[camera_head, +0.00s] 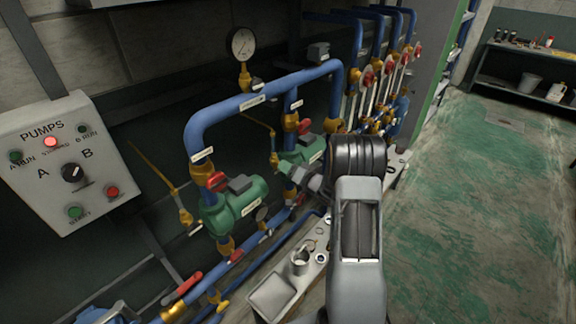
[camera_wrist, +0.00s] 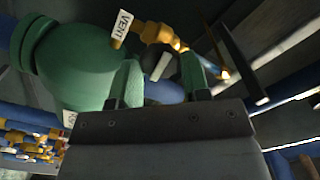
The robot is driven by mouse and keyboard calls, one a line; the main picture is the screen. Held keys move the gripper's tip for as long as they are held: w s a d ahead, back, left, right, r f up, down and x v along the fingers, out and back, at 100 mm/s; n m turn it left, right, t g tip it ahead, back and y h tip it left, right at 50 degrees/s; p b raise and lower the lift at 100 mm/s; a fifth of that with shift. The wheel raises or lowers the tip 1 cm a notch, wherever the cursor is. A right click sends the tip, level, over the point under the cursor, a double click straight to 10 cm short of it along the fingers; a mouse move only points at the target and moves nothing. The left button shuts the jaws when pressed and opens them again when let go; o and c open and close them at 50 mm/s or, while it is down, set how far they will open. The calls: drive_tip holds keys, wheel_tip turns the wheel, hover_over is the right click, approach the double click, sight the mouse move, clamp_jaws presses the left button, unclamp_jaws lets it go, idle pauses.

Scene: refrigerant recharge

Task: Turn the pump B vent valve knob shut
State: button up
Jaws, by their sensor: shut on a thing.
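The green pump (camera_head: 308,148) at the back of the pair is partly hidden by my arm in the head view. It fills the upper left of the wrist view as a green body (camera_wrist: 85,60). A white VENT tag (camera_wrist: 122,28) hangs by a brass fitting (camera_wrist: 155,33) on its side. My gripper (camera_head: 292,172) reaches in beside this pump. In the wrist view my gripper (camera_wrist: 162,82) has its two fingers a little apart, just below the brass vent fitting. It is shut on the vent valve knob, which is mostly hidden between the fingers.
The other green pump (camera_head: 235,205) stands nearer, with blue pipes (camera_head: 265,90) around it. A pump control panel (camera_head: 70,160) is at left, its red lamp lit. A bench ledge (camera_head: 300,285) with a tray and cup lies below. Open floor (camera_head: 470,200) is at right.

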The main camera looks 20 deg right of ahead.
drive_tip(key=shift+r+m, duration=0.15)
drive_tip(key=shift+m, duration=0.15)
drive_tip(key=o, duration=0.9)
drive_tip(key=v, duration=0.7)
drive_tip(key=shift+p, duration=0.4)
